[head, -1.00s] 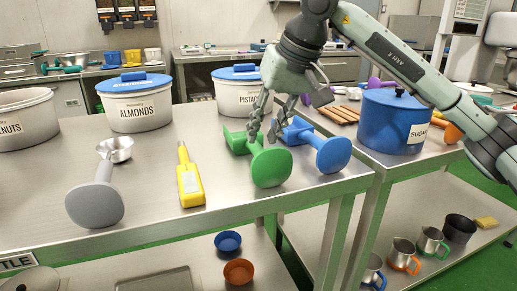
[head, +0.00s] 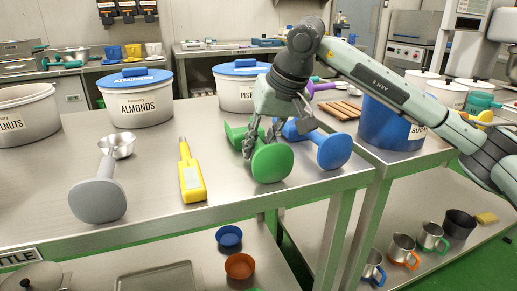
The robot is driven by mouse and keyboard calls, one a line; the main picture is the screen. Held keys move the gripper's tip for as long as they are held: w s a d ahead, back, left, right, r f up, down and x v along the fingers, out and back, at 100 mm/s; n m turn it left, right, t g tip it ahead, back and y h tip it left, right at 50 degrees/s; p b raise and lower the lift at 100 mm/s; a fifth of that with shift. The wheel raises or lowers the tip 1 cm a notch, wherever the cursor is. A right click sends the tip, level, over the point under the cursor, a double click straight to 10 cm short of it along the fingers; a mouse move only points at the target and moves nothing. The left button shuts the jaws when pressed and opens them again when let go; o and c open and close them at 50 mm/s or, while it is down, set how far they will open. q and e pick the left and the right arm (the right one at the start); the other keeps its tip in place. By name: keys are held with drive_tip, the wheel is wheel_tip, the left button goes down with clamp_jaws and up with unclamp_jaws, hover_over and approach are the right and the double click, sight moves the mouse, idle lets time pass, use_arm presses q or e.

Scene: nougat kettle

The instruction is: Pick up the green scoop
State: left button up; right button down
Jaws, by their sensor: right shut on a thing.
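The green scoop (head: 272,163) lies on the steel table, its wide round end toward me. My right gripper (head: 262,146) comes down over its middle from above and is shut on it, the fingers around the narrow part. The scoop appears still at table height; I cannot tell whether it touches the table. Its far part is partly hidden behind the fingers. My left gripper is not in view.
A blue scoop (head: 333,152) lies close on the right. A yellow tool (head: 191,175) and a grey scoop (head: 98,198) lie to the left. Tubs of almonds (head: 139,107) and pistachios (head: 236,97) stand behind. The blue sugar pot (head: 385,128) stands on the right table (head: 365,160).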

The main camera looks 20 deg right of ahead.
drive_tip(key=shift+r, duration=0.1)
